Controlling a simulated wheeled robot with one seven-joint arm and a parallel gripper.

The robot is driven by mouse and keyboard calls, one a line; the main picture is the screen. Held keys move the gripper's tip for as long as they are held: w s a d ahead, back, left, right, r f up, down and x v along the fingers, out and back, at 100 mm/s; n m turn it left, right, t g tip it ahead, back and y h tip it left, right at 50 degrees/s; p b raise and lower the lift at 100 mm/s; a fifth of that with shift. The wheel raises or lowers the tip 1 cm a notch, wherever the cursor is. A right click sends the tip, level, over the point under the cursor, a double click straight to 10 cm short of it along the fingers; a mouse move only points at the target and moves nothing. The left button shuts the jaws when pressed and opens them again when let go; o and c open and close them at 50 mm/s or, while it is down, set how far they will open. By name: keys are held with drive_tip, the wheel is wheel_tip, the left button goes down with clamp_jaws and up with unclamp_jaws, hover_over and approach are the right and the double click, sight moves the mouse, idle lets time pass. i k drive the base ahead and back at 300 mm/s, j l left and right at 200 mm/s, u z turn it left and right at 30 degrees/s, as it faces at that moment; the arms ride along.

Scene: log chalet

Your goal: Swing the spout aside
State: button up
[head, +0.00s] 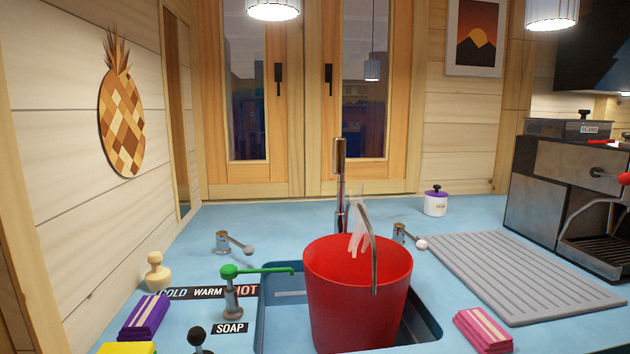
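The tap's metal spout (340,170) stands upright at the back of the sink, behind the red bucket (345,295). It seems to point towards me, so its reach is hard to judge. Pale translucent streaks (358,232), which look like water, show above the bucket's back rim. The bucket stands upright in the sink (428,322), its thin metal handle (374,250) raised. Tap levers with round ends stand left (234,242) and right (408,236) of the spout. My gripper is not in view.
A green-topped soap pump (232,290) stands at the sink's left edge, its nozzle over the sink. A grey ribbed drainboard (525,275) and coffee machine (570,190) are right. A lidded white pot (435,203) stands behind. Purple (145,317) and pink (483,331) sponge-like blocks lie in front.

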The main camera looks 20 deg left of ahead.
sight(339, 146)
drive_tip(key=u, duration=0.7)
